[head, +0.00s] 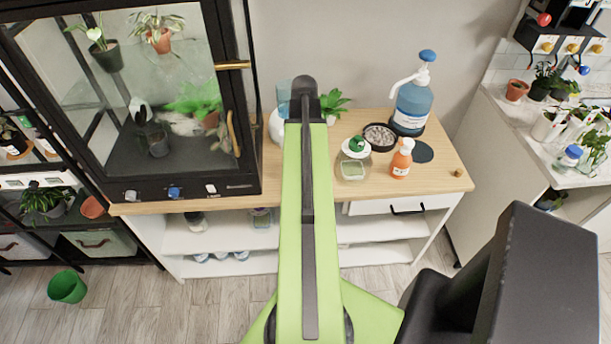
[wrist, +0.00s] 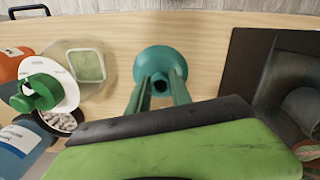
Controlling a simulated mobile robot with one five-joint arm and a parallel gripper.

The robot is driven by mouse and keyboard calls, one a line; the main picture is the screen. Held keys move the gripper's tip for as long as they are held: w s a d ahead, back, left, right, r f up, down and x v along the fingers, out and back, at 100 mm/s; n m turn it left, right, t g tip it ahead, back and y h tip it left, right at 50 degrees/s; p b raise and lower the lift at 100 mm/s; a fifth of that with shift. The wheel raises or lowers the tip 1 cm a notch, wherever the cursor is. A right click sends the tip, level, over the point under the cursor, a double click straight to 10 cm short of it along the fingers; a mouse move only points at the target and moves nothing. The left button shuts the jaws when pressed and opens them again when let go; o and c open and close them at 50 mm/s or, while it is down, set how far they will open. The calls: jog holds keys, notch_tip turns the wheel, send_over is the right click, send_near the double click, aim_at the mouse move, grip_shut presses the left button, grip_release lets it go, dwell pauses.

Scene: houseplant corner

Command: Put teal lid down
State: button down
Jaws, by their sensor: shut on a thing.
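In the wrist view the teal lid (wrist: 163,60) is round and sits at the tips of my gripper (wrist: 160,85). The two fingers are closed on it, one on each side of a small dark round part. Wooden tabletop shows around the lid. I cannot tell whether the lid touches the wood or hangs just above it. In the head view my green arm reaches over the table and hides both the gripper and the lid.
A black glass cabinet (head: 190,185) stands left. Bare wood lies around the lid.

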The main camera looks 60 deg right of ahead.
notch_tip(320, 180, down, 8)
jog(key=b, duration=0.6)
jog(key=shift+r, duration=0.15)
jog(key=c, duration=1.2)
grip_release()
jog(key=shift+o, duration=0.2)
notch_tip(320, 180, up, 12)
jog(key=p, duration=1.2)
jog(key=shift+r, duration=0.15)
